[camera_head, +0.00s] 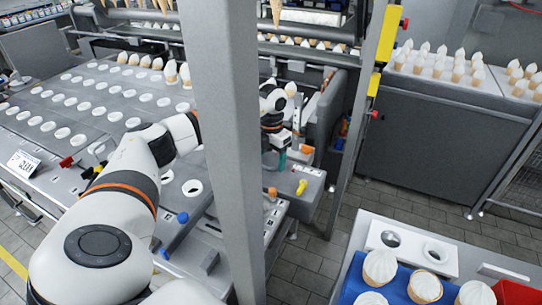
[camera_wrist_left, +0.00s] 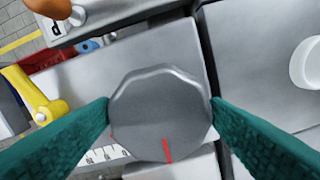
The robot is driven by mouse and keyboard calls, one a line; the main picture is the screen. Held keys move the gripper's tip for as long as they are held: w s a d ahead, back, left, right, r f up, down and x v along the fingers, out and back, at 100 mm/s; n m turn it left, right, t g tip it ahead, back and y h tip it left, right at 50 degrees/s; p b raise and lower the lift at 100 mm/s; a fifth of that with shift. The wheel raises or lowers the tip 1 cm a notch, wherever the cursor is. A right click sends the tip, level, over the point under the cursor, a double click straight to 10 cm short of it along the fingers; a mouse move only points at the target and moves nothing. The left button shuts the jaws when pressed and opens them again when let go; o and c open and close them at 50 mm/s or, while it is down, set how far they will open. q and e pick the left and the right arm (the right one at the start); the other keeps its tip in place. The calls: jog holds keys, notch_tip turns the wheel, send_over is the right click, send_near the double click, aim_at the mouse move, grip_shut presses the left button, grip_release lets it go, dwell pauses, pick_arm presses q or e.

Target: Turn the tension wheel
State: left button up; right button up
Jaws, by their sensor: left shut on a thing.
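The tension wheel is a grey faceted knob (camera_wrist_left: 160,100) with a red line on its face, seen close up in the left wrist view. The red line points toward the bottom of that picture, slightly right of the knob's middle. A printed white scale (camera_wrist_left: 105,155) lies partly hidden under the knob at the lower left. My left gripper (camera_head: 276,160), with green textured fingers, is shut on the knob, one finger on each side. In the head view the knob cannot be made out behind the gripper and post. My right gripper is not in view.
A grey upright post (camera_head: 222,140) stands in front of my left arm. A yellow lever (camera_wrist_left: 30,92) sits beside the knob; a yellow handle (camera_head: 301,187) shows nearby in the head view. A blue tray (camera_head: 352,283) with cones stands at lower right.

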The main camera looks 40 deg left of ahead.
aim_at(271, 160)
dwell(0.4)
pick_arm(q)
jog(key=o, duration=1)
jog(key=shift+r, duration=0.1)
jog(key=shift+r+b, duration=1.3)
jog(key=shift+r, duration=4.65)
